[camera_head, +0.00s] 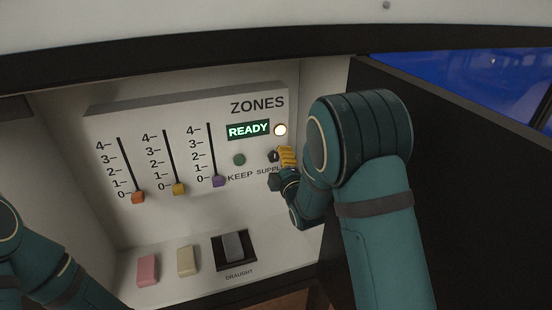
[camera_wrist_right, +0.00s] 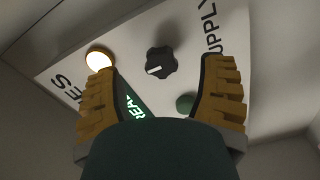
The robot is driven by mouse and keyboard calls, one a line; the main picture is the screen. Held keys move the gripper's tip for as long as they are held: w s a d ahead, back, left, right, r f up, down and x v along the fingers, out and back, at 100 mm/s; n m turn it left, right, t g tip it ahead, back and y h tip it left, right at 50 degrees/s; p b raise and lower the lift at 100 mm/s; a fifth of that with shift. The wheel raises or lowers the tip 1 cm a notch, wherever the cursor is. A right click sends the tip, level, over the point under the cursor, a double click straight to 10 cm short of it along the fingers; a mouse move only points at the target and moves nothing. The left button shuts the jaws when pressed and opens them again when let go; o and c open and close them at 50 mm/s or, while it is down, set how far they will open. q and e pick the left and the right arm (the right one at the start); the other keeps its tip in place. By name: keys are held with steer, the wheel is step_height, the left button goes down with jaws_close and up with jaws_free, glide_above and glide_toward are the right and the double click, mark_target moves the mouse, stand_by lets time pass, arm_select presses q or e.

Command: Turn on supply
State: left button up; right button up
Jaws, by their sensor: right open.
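The supply knob (camera_wrist_right: 161,61) is black and lobed with a white pointer mark, on the white ZONES panel (camera_head: 105,125). In the head view the knob (camera_head: 272,156) shows just left of my right gripper's yellow fingers. My right gripper (camera_wrist_right: 160,95) is open. In the wrist view its two fingers stand apart, with the knob beyond and between their tips. I see no contact with the knob. A lit round lamp (camera_head: 280,130) is above the knob, and a green READY display (camera_head: 248,130) is left of the lamp. My left arm shows at the lower left; its gripper is out of view.
A green KEEP button (camera_head: 239,160) is left of the knob. Orange (camera_head: 138,198), yellow (camera_head: 179,189) and purple (camera_head: 218,181) sliders sit near 0. Pink (camera_head: 147,270) and cream (camera_head: 187,261) blocks and a grey DRAUGHT switch (camera_head: 233,246) are below. A dark door panel (camera_head: 450,180) stands at right.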

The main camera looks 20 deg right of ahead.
steer(key=s, duration=0.3)
steer(key=shift+s+d, duration=0.1)
steer(key=shift+s, duration=0.25)
